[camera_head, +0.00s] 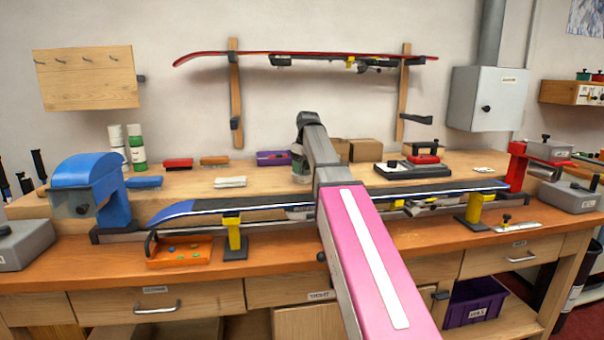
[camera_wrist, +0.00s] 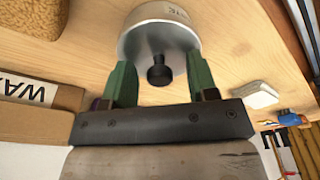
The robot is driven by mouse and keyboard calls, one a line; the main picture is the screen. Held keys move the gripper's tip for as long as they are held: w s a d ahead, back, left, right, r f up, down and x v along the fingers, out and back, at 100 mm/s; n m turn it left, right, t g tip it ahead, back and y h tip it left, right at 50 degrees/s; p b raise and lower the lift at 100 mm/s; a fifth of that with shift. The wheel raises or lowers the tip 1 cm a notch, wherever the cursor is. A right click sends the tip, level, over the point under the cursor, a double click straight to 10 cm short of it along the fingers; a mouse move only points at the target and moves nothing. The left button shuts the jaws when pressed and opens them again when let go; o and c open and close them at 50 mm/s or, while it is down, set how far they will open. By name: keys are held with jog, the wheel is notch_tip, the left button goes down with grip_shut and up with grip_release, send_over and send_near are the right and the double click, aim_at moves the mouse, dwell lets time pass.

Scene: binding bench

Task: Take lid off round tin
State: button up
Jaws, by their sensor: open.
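The round tin (camera_wrist: 172,14) stands on the wooden shelf in the wrist view, pale-sided with dark lettering. Its grey metal lid (camera_wrist: 138,42) is on it and has a black knob (camera_wrist: 160,76) in the middle. My gripper (camera_wrist: 159,64) is open, with one green finger on each side of the knob and a gap to it on both sides. In the head view the tin (camera_head: 301,174) is partly hidden by my arm and gripper.
A cardboard box marked WAX (camera_wrist: 40,92) lies close to the left in the wrist view, and a small white block (camera_wrist: 261,94) to the right. In the head view a ski (camera_head: 255,209) clamped on the bench lies in front of the shelf. A purple box (camera_head: 272,157) stands left of the tin.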

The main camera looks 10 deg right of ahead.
jog(key=shift+c, duration=0.3)
jog(key=c, duration=0.9)
jog(key=shift+r, duration=0.15)
